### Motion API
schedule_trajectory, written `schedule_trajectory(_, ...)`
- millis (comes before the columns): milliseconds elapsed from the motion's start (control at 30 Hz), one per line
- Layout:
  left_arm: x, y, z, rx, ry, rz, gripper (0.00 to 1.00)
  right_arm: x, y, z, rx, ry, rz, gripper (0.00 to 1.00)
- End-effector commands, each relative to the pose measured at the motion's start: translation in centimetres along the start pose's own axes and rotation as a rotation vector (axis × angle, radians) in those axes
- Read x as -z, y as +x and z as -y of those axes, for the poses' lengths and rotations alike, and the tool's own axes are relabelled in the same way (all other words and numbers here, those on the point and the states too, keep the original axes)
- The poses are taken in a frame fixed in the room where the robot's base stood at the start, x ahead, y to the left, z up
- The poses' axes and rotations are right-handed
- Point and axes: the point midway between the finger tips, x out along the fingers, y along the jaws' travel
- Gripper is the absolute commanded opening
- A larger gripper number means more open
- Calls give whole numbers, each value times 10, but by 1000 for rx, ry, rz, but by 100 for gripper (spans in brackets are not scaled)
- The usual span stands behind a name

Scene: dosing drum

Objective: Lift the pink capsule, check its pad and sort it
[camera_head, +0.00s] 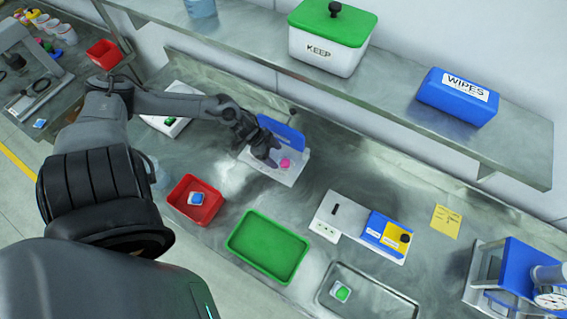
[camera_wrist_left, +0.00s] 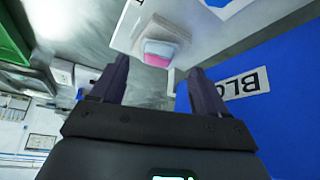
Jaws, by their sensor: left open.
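The pink capsule (camera_head: 286,162) sits on the white base of a stand (camera_head: 283,178) with a blue upright panel. In the left wrist view the capsule (camera_wrist_left: 163,47) shows a pale face with pink below it. I cannot make out its pad. My left gripper (camera_head: 271,158) is open beside the capsule, to its left in the head view. In the left wrist view its two fingertips (camera_wrist_left: 158,68) are spread, with the capsule ahead of the gap between them, not gripped. My right gripper is not in view.
A red tray (camera_head: 181,211) holds a blue-and-white capsule. A green tray (camera_head: 246,259) is empty. A metal tray (camera_head: 385,305) holds a green capsule. A white device with a blue-and-yellow panel (camera_head: 383,232) stands to the right. A shelf (camera_head: 400,128) with a KEEP bin overhangs the back.

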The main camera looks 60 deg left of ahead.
Motion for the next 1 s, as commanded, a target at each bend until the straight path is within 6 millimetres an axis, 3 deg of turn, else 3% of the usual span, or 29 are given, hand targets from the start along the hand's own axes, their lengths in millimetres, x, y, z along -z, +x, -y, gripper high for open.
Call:
schedule_trajectory(300,1,37,-1,0,-2,-2,74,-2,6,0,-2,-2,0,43)
schedule_trajectory(667,0,44,-2,-1,1,1,74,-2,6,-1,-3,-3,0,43)
schedule_trajectory(1000,1,43,-2,-1,1,0,25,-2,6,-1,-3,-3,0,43)
